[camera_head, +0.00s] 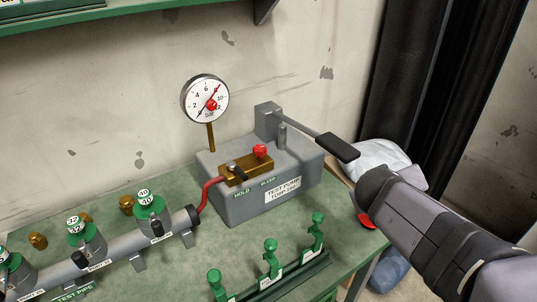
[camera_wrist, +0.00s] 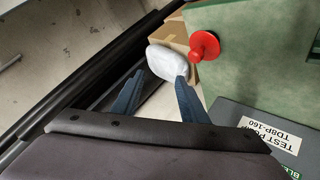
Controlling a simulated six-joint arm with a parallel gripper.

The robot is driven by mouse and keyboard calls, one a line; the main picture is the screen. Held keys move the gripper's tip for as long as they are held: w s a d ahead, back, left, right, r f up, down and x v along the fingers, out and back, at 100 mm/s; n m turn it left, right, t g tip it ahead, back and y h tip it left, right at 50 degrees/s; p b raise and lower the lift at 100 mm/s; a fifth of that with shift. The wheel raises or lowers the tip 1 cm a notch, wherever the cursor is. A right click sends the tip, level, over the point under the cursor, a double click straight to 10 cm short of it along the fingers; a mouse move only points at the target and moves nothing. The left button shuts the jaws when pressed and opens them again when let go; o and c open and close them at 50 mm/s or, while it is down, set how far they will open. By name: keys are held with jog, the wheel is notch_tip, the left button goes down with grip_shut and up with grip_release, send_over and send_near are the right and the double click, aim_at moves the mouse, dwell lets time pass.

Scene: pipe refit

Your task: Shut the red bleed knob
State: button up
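The red bleed knob (camera_head: 260,151) sits on a brass block (camera_head: 246,168) on top of the grey test pump (camera_head: 262,190), above the BLEED label. In the wrist view part of the pump (camera_wrist: 240,125) shows at lower right, but the bleed knob is out of that picture. My gripper (camera_wrist: 160,76) is open, its two blue fingers apart with nothing between them, off the bench's right end. The head view does not show its fingers clearly.
A pump lever (camera_head: 335,145) sticks out to the right. Another red knob (camera_wrist: 204,46) is at the bench corner. A white bag (camera_wrist: 167,62) lies beyond. Green stands (camera_head: 270,260) and the test pipe (camera_head: 120,250) are in front and left.

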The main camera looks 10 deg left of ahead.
aim_at(264, 150)
jog(key=s+d+f+m+g+y+b, duration=0.1)
jog(key=s+f+g, duration=0.2)
jog(key=s+f, duration=0.35)
jog(key=s+d+f+m+g+b, duration=0.1)
jog(key=s+f+g, duration=0.25)
jog(key=f, duration=0.55)
jog(key=s+a+f+m+g+y, duration=0.2)
jog(key=s+a+f+g+y, duration=0.15)
jog(key=s+f, duration=0.6)
jog(key=w+d+r+n+t+h+p, duration=0.2)
jog(key=w+d+r+t+p, duration=0.2)
jog(key=w+d+r+p, duration=1.05)
jog(key=w+a+r+n+t+p, duration=0.2)
jog(key=w+a+r+n+t, duration=0.15)
jog(key=w, duration=0.65)
jog(key=w+a+r+n+t+y+p, duration=0.1)
jog(key=w+a+n+t+y+p, duration=0.2)
jog(key=a, duration=0.5)
jog(key=w+a+r+n+t+y+p, duration=0.1)
jog(key=w+a+r+y, duration=0.2)
jog(key=a, duration=0.4)
jog(key=s+a+r+n+g+y+p, duration=0.1)
jog(key=s+a+r+y+p, duration=0.1)
jog(key=s+a+y, duration=0.5)
jog(key=s+a+r+n+g+y+p, duration=0.25)
jog(key=a+y, duration=0.25)
jog(key=a, duration=0.5)
jog(key=shift+m+t, duration=0.4)
jog(key=shift+p+x, duration=1.15)
jog(key=shift+x, duration=2.45)
